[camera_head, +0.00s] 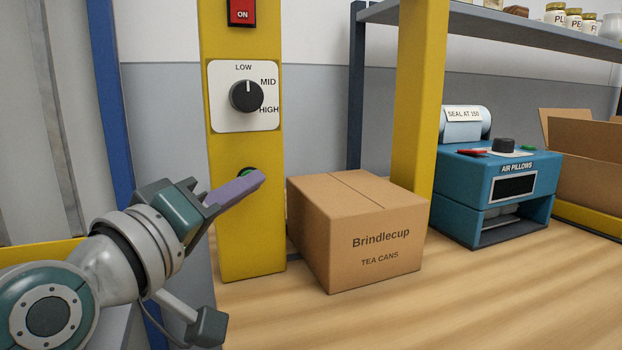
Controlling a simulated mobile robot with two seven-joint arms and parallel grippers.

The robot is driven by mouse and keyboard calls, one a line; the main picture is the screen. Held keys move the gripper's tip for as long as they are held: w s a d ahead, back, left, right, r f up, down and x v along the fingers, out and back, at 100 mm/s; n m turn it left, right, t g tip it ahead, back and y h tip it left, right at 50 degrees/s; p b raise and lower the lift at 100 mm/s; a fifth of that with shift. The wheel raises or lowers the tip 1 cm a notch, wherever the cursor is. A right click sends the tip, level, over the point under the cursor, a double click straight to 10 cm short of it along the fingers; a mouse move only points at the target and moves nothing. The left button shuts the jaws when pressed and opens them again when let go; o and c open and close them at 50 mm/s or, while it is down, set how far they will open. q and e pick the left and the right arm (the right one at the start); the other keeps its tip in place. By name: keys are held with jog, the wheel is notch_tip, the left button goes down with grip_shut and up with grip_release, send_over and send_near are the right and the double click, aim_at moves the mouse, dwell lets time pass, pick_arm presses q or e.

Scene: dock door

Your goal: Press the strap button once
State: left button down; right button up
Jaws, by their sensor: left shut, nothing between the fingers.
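A green button (245,172) with a dark surround sits low on the yellow post (253,240). Its lower part is hidden behind my left gripper, and no label for it can be read. My left gripper (257,179) comes in from the left and is shut and empty. Its purple fingers point right, with their tips in front of the post, just right of and below the button in the picture. I cannot tell whether they touch the post or the button. My right gripper is not in view.
Above the button are a LOW/MID/HIGH knob (246,96) and a red ON switch (242,12). A Brindlecup carton (374,248) stands close right of the post on the wooden table (480,300). A blue air-pillow machine (470,195) stands farther right. The table's front right is clear.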

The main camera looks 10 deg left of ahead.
pick_arm(q)
jog(key=shift+s+d+p, duration=0.4)
jog(key=shift+s+p, duration=0.15)
jog(key=shift+s, duration=0.1)
jog(key=shift+r, duration=0.1)
jog(key=shift+s+d+p, duration=0.65)
jog(key=shift+s+d, duration=0.05)
jog(key=shift+s, duration=0.35)
jog(key=shift+s+d+p, duration=0.65)
jog(key=shift+s+d, duration=0.05)
jog(key=shift+s, duration=0.3)
